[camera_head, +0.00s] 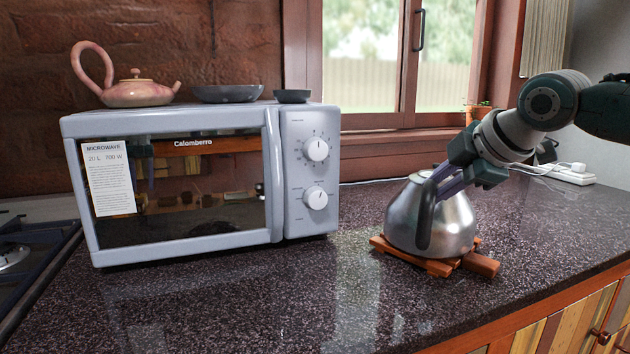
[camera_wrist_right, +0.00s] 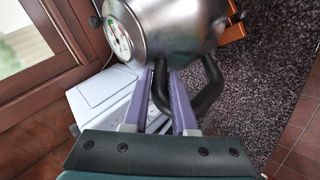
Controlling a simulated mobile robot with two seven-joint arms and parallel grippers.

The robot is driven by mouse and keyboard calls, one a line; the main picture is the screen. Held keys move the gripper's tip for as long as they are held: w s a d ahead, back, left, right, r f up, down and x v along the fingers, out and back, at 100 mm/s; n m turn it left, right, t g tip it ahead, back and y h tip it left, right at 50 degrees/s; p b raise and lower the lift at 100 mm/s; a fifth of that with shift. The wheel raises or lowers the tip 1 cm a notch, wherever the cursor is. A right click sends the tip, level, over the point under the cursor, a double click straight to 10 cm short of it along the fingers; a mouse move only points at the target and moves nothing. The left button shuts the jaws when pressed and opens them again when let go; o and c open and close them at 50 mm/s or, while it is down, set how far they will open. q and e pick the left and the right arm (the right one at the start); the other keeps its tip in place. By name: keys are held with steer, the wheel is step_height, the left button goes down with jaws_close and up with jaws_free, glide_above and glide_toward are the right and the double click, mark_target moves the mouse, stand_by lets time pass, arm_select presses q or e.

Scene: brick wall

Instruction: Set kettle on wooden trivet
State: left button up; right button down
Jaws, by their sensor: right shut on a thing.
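The kettle (camera_head: 450,222) is a shiny metal pot with a dark handle. It stands upright over the slatted wooden trivet (camera_head: 484,265) on the counter in the head view; I cannot tell whether its base rests on the slats or hovers just above them. My right gripper (camera_head: 440,182) comes in from the upper right and is shut on the kettle handle. In the right wrist view the kettle (camera_wrist_right: 180,28) fills the top, with the dark handle (camera_wrist_right: 207,92) at the purple fingers and a corner of the trivet (camera_wrist_right: 235,33) beyond. My left gripper is out of view.
A microwave (camera_head: 310,245) stands to the left, with a pink teapot (camera_head: 140,92) and two dark bowls on top. A stove (camera_head: 18,255) is at the far left. A power strip (camera_head: 566,174) lies behind at the right. The counter's front middle is clear.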

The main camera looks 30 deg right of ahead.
steer(key=shift+w, duration=0.1)
steer(key=c, duration=0.6)
jaws_free()
steer(key=shift+f, duration=0.3)
steer(key=shift+v, duration=5.1)
steer(key=shift+r, duration=0.15)
